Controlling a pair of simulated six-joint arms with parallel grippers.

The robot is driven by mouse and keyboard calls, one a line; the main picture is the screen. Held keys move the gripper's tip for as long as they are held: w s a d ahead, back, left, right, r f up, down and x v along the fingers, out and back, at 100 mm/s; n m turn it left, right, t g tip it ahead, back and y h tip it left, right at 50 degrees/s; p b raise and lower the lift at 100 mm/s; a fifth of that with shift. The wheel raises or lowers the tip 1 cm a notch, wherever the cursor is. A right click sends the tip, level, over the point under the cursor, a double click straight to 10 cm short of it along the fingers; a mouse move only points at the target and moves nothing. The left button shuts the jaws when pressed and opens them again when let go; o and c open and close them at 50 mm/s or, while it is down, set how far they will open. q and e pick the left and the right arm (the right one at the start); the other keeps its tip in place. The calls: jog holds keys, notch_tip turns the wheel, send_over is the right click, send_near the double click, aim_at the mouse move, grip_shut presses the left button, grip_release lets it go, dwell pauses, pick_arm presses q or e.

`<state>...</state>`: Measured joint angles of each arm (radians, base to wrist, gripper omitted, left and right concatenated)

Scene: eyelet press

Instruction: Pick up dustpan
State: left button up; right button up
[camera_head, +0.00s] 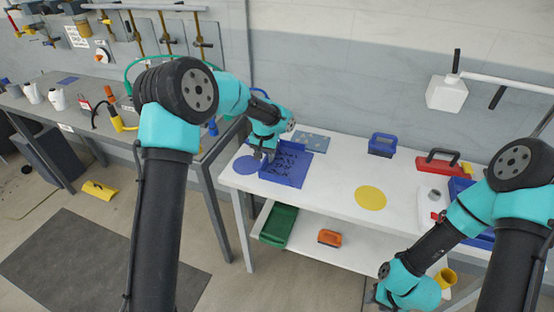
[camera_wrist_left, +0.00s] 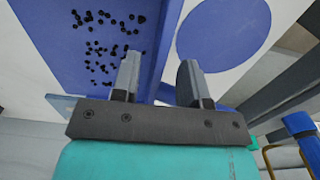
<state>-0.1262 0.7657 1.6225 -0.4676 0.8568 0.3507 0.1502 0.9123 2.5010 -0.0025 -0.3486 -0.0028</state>
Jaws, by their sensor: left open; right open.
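A blue, shallow pan-like tray (camera_head: 287,165) holds many small black bits and lies on the white table; I cannot tell for sure whether it is the dustpan. In the left wrist view the pan (camera_wrist_left: 75,45) fills the upper left. My left gripper (camera_head: 262,153) is open at the pan's left edge. In the left wrist view its fingers (camera_wrist_left: 158,78) appear to lie on either side of the pan's side wall, one over the pan side, one over the table side. My right gripper (camera_head: 372,294) is low at the bottom right, empty, its fingers barely visible.
A blue disc (camera_head: 246,165) lies left of the pan and a yellow disc (camera_head: 370,198) to its right. A blue handled block (camera_head: 382,145) and a red handled tool (camera_head: 438,164) stand farther right. A green bin (camera_head: 279,225) and an orange object (camera_head: 329,238) sit on the lower shelf.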

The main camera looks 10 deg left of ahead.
pick_arm(q)
notch_tip(320, 180, down, 3)
jog(key=shift+d+f, duration=0.1)
dwell(0.5)
grip_shut()
